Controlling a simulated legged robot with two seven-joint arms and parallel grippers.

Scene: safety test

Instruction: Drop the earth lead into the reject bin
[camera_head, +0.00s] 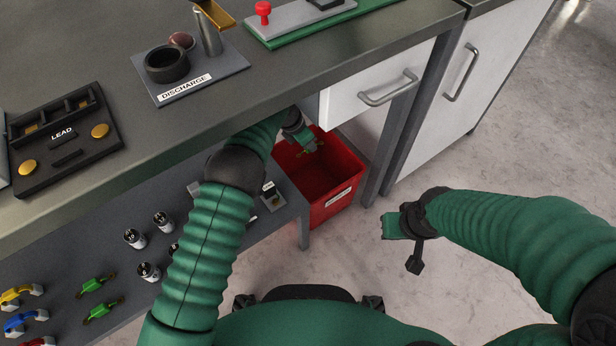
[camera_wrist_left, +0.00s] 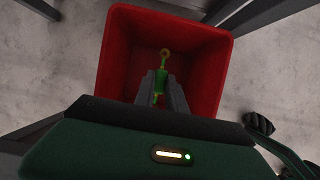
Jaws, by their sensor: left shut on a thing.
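The earth lead is a short green piece with brass-coloured ends; in the left wrist view the lead (camera_wrist_left: 161,82) sits between the two dark fingers of my left gripper (camera_wrist_left: 162,88), one ring end pointing away from me. In the head view my left gripper (camera_head: 308,147) is shut on it over the mouth of the red reject bin (camera_head: 335,209). The bin's open top surrounds the lead in the wrist view (camera_wrist_left: 222,70), and its visible floor looks empty. My right gripper (camera_head: 402,240) hangs over the floor right of the bin; its finger gap is unclear.
The bin stands by the bench leg under a white drawer (camera_head: 375,85). The lower shelf (camera_head: 60,260) holds several coloured leads and small cylinders. On the bench top are the LEAD tray (camera_head: 65,150) and the DISCHARGE plate (camera_head: 200,88). Floor at right is clear.

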